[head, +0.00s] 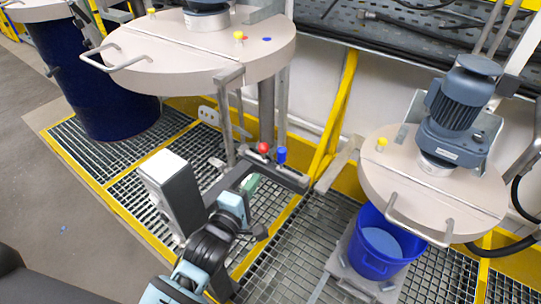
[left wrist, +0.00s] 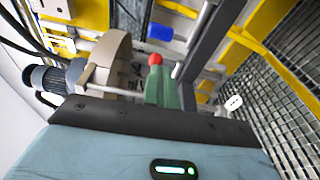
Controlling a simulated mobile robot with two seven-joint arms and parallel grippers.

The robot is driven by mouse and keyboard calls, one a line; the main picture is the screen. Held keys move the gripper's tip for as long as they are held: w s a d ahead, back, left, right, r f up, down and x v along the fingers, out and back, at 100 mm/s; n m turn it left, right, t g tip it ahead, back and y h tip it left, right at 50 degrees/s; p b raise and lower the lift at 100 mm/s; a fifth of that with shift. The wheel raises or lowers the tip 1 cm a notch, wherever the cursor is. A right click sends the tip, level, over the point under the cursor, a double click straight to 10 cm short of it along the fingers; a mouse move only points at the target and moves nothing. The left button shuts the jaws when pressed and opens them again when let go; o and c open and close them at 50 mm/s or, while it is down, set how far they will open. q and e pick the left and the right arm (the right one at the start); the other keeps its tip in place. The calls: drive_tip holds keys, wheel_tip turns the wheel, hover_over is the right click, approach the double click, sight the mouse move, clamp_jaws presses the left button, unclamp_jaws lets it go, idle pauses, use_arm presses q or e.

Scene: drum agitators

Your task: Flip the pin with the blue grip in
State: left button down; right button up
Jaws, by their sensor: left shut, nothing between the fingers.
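The pin with the blue grip (head: 281,155) stands on the grey metal bracket below the middle drum lid. Its blue grip also shows in the left wrist view (left wrist: 158,33), at the top, beyond the fingertips. A red-gripped pin (head: 263,148) is just left of it; its round red knob (left wrist: 155,59) shows close past the fingertips in the left wrist view. My left gripper (head: 250,183) has green fingers, shut and empty, just below and left of the two pins. The fingers (left wrist: 163,88) seem apart from the blue grip. My right gripper is not in view.
The middle lid (head: 180,50) with its handle overhangs behind the pins. A yellow post (head: 340,110) rises to the right of the bracket. A blue bucket (head: 375,250) stands under the right agitator's lid (head: 440,195). Grating (head: 290,250) covers the floor.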

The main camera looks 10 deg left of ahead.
use_arm(q)
drive_tip(key=x, duration=1)
idle(0.3)
